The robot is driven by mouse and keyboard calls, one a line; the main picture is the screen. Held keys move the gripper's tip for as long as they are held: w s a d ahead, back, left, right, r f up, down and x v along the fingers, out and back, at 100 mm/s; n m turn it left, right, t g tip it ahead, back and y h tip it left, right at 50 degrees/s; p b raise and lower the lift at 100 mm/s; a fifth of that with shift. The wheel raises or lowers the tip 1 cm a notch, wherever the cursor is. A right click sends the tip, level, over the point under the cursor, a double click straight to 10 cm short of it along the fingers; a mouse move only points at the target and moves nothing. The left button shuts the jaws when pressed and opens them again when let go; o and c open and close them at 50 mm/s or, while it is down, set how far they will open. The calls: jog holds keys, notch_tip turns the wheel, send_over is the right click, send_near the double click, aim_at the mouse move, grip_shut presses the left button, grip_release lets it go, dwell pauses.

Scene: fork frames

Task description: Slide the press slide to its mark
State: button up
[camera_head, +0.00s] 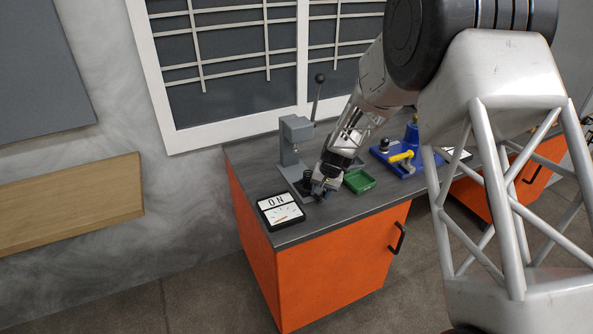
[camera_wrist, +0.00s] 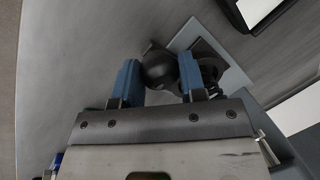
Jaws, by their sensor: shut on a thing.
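The grey press (camera_head: 295,140) stands on the dark worktop, with a flat base and a lever with a dark ball rising behind it. My gripper (camera_head: 322,188) is low at the front right of the press base. In the wrist view my gripper (camera_wrist: 159,66) has its two blue fingers on either side of a dark round knob (camera_wrist: 158,70), shut on it. I take this knob to be the press slide's handle. A black round part (camera_wrist: 209,70) sits just right of the right finger, over a pale plate. I cannot make out the mark.
A green tray (camera_head: 359,181) is just right of my gripper. A blue fixture with a yellow handle (camera_head: 401,157) stands farther right. The worktop's front edge (camera_head: 345,222) is close.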

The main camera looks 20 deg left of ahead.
jog(key=shift+s+d, duration=0.15)
jog(key=shift+d, duration=0.05)
jog(key=shift+s+d, duration=0.45)
jog(key=o, duration=1)
jog(key=shift+r, duration=0.1)
jog(key=v, duration=0.7)
jog(key=shift+r, duration=0.3)
jog(key=shift+d, duration=0.15)
